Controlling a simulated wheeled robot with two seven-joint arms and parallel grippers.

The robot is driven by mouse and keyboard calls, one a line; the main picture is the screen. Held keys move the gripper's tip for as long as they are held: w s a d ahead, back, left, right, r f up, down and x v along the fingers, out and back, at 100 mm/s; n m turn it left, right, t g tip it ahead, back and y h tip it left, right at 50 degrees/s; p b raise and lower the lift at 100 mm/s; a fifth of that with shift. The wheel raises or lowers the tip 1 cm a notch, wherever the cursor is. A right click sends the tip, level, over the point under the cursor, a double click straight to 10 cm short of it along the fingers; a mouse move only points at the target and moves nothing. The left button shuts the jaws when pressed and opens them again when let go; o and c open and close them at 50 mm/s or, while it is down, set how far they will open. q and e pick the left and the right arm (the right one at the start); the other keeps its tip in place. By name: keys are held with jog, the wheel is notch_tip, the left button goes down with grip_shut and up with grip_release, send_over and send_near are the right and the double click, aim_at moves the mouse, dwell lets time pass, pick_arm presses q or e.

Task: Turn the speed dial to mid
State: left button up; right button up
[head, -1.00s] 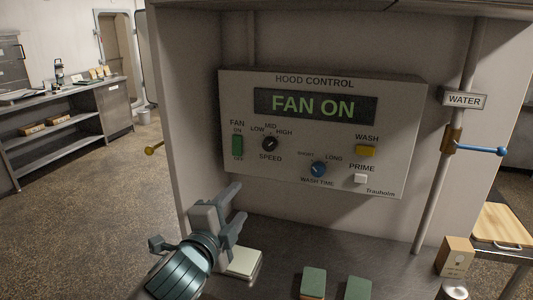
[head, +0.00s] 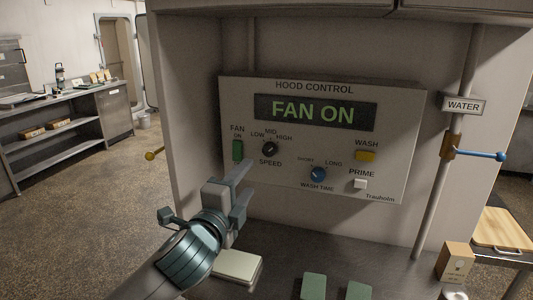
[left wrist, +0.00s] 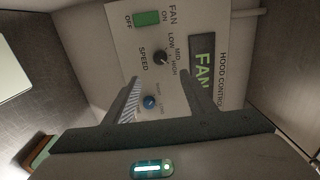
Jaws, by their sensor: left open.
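The speed dial (head: 270,149) is a small dark round knob on the hood control panel (head: 400,110), below the printed LOW, MID and HIGH marks. In the left wrist view the speed dial (left wrist: 160,57) lies just beyond the fingertips, between their lines. Its pointer is too small to read surely. My left gripper (head: 245,190) is open and empty, below and left of the dial in the head view, and apart from it. Its two fingers also show in the left wrist view (left wrist: 159,82). My right gripper is not in view.
The green fan switch (head: 238,150) sits left of the dial. The blue wash time knob (head: 318,174), yellow wash button (head: 366,156) and white prime button (head: 360,184) are to the right. The display (head: 315,112) reads FAN ON. A pale block (head: 238,266) lies on the counter below.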

aim_at(268, 152)
pick_arm(q)
jog(key=p+x, duration=0.4)
jog(key=x, duration=1.2)
jog(key=shift+p, duration=0.35)
jog(key=shift+s+f, duration=0.1)
jog(key=c, duration=1)
